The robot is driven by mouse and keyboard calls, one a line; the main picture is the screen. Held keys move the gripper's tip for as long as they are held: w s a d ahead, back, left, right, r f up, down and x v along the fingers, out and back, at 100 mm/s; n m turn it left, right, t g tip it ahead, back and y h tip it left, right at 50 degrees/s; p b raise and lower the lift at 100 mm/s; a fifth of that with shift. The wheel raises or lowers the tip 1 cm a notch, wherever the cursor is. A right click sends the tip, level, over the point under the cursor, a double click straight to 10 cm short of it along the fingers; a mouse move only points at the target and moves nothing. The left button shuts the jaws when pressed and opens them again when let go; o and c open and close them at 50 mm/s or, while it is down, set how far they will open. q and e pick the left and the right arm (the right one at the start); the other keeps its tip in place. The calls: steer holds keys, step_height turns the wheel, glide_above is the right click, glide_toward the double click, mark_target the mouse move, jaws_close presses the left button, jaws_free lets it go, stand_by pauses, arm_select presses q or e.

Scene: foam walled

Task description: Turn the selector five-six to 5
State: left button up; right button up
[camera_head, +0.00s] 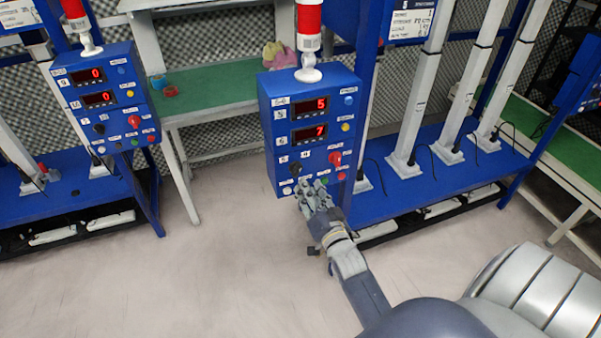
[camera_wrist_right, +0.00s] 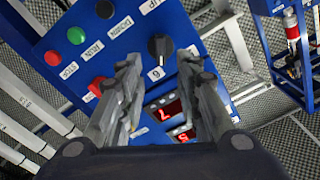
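The selector is a black round knob (camera_head: 296,168) low on the blue control panel (camera_head: 267,130). In the right wrist view the knob (camera_wrist_right: 160,46) shows just beyond the gap between my fingertips, with a label "6" beside it. My right gripper (camera_head: 313,185) is in front of the panel's lower edge, just below the knob. In the wrist view the right gripper (camera_wrist_right: 160,60) has its fingers apart, with nothing between them; contact with the knob is not visible. My left gripper is not in view.
The panel carries red displays reading 5 (camera_head: 310,106) and 7 (camera_head: 310,132), a red switch (camera_head: 335,158) and small buttons close to the knob. A second blue panel (camera_head: 100,95) stands at the left. The floor in front is clear.

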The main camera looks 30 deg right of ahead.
mark_target(299, 172)
steer(key=x, duration=0.5)
steer(key=shift+w, duration=0.45)
steer(key=shift+w+d, duration=0.15)
steer(key=shift+w, duration=0.6)
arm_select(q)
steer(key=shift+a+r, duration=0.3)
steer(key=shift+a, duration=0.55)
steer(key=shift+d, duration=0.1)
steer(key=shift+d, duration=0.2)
arm_select(e)
jaws_close()
